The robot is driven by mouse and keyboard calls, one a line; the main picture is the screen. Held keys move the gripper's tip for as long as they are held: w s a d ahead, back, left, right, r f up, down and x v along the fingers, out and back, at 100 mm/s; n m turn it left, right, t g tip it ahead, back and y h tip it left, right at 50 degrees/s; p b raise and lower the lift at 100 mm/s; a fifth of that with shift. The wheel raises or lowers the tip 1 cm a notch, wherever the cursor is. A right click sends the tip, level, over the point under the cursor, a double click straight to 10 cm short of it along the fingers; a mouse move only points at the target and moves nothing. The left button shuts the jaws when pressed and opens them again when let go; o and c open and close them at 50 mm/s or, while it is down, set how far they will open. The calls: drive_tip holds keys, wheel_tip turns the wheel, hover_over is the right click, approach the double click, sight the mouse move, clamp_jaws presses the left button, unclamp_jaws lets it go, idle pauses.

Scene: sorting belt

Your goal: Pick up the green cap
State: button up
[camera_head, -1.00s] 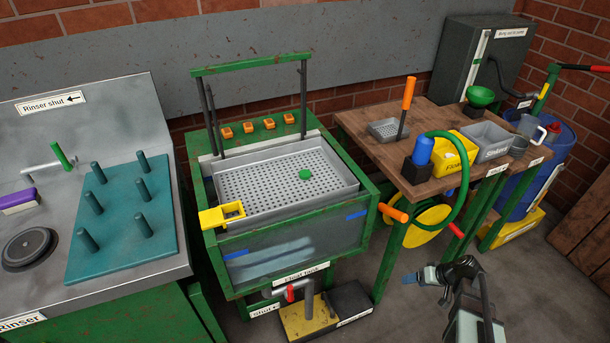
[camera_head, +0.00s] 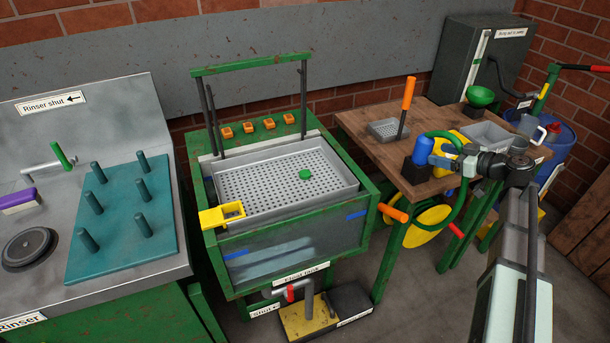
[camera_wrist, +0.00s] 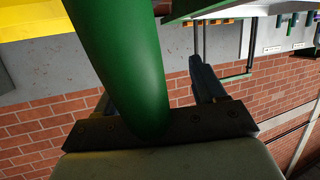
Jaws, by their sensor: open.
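The green cap (camera_head: 305,174) is a small round piece lying on the perforated grey tray (camera_head: 235,209) of the tank in the middle of the head view. My gripper (camera_head: 440,155) is open, well to the right of the cap, beside the blue bottle (camera_head: 424,150) over the wooden bench. In the wrist view my gripper (camera_wrist: 160,85) has a thick green tube-like shape (camera_wrist: 130,60), apparently the hose, crossing in front of its jaws. I cannot tell whether it touches them. The cap cannot be made out in the wrist view.
The green hose (camera_head: 464,190) loops beside my gripper. The tank's upright frame (camera_head: 304,95) rises behind the tray. The air above the tray is clear.

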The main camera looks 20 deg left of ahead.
drive_tip(key=s+a+r+n+g, duration=0.3)
drive_tip(key=s+a+r, duration=0.15)
drive_tip(key=a, duration=0.35)
drive_tip(key=n+g+h, duration=0.2)
drive_tip(key=g+h, duration=0.1)
drive_tip(key=h, duration=0.6)
approach(305, 173)
drive_tip(key=f, duration=0.3)
drive_tip(key=shift+w, duration=0.2)
drive_tip(key=shift+a+x, duration=0.2)
drive_tip(key=shift+x, duration=1.05)
drive_tip(key=shift+a+x, duration=0.25)
drive_tip(key=shift+x, duration=1.05)
drive_tip(key=shift+r, duration=0.15)
drive_tip(key=shift+c, duration=0.4)
drive_tip(key=c, duration=1.1)
